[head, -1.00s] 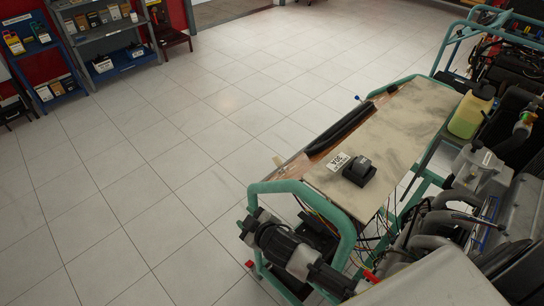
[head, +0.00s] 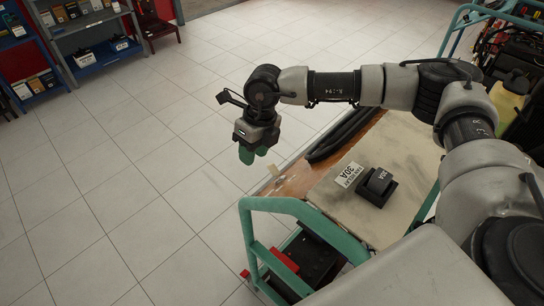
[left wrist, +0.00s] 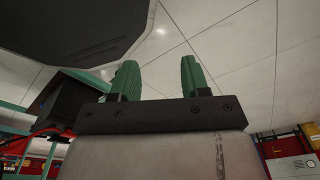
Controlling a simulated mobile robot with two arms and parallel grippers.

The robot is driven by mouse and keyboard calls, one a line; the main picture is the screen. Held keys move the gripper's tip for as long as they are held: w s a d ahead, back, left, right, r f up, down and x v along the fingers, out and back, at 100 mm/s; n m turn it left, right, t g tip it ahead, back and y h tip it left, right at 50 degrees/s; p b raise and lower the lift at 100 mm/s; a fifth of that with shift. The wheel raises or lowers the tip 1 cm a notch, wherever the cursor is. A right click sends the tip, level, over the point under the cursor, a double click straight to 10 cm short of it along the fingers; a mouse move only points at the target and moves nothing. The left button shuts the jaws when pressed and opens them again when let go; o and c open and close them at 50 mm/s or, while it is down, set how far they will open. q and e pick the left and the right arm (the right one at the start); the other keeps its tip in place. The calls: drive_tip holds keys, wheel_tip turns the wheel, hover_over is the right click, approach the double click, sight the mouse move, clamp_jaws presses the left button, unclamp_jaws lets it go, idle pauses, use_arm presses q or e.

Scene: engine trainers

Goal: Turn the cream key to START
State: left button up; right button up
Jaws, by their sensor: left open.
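I do not make out the cream key in either view.
The trainer's worn panel (head: 327,207) carries a black relay (head: 377,184) and a FAN RELAY 30A label (head: 349,175). A yellowish fluid bottle (head: 509,98) stands at the right. Stocked shelves (head: 88,30) stand at the far left. The tiled floor (head: 110,190) is clear.

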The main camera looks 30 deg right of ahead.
sight(273, 165)
drive_tip(key=d, duration=0.2)
drive_tip(key=w+d+h, duration=0.1)
drive_tip(key=d, duration=0.1)
drive_tip(key=w+d+h, duration=0.1)
drive_tip(key=d, duration=0.1)
drive_tip(key=shift+d+r+m, duration=0.1)
drive_tip(key=shift+r+m, duration=0.1)
drive_tip(key=shift+m, duration=0.1)
drive_tip(key=f, duration=0.2)
drive_tip(key=f+p, duration=0.1)
drive_tip(key=shift+s+a+f, duration=0.2)
drive_tip(key=shift+s+f, duration=0.1)
wheel_tip(273, 165, down, 6)
drive_tip(key=shift+w+r+p, duration=0.15)
drive_tip(key=shift+r+p, duration=0.1)
drive_tip(key=shift+p, duration=0.2)
drive_tip(key=shift+f, duration=0.5)
use_arm(q)
drive_tip(key=shift+s+a+r, duration=0.15)
drive_tip(key=shift+s+r, duration=0.35)
drive_tip(key=shift+r, duration=0.1)
drive_tip(key=shift+s, duration=0.25)
use_arm(e)
clamp_jaws()
